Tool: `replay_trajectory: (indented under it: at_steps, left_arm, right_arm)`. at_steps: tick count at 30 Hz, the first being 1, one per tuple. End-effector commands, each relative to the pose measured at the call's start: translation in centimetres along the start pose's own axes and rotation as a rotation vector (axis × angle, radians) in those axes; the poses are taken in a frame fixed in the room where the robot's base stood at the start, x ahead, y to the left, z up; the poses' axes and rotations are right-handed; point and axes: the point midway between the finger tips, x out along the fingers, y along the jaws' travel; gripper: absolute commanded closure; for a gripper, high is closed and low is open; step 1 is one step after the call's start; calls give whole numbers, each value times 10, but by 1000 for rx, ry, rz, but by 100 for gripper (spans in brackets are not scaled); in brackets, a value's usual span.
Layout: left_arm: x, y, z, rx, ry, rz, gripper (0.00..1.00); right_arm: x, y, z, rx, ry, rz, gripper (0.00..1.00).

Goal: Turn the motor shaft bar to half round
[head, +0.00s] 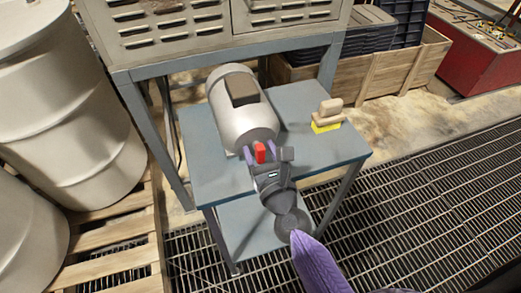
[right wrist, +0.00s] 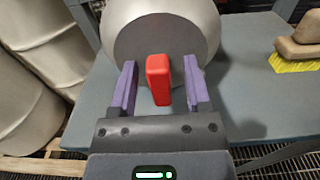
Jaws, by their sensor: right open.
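The motor (head: 240,112) is a light grey cylinder lying on a blue-grey table, its round end face toward me. The red shaft bar (head: 260,153) sticks out at that end and stands close to upright. In the right wrist view the bar (right wrist: 159,79) stands between the two purple fingers. My right gripper (head: 259,154) is open, with a finger on each side of the bar and a visible gap on both sides. In the right wrist view the gripper (right wrist: 160,88) faces the motor's end. My left gripper is not in view.
A brush with yellow bristles (head: 327,117) stands on the table (head: 215,183) to the right of the motor. A grey slatted cabinet (head: 150,30) is behind. Large pale drums (head: 70,100) stand on a pallet at left. Floor grating (head: 430,200) is clear at right.

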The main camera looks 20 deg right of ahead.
Motion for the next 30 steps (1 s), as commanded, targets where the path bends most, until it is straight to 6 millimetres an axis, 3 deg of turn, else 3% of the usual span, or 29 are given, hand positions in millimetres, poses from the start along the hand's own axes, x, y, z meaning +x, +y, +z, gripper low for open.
replay_trajectory:
  at_steps: [2,10,22,30]
  left_arm:
    - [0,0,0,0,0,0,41]
    - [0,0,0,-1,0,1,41]
    - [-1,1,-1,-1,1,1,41]
    - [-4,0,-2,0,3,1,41]
  right_arm:
    - [0,0,0,0,0,0,42]
    - [0,0,0,-1,0,0,100]
    - [0,0,0,-27,0,1,100]
    - [0,1,0,-179,1,1,100]
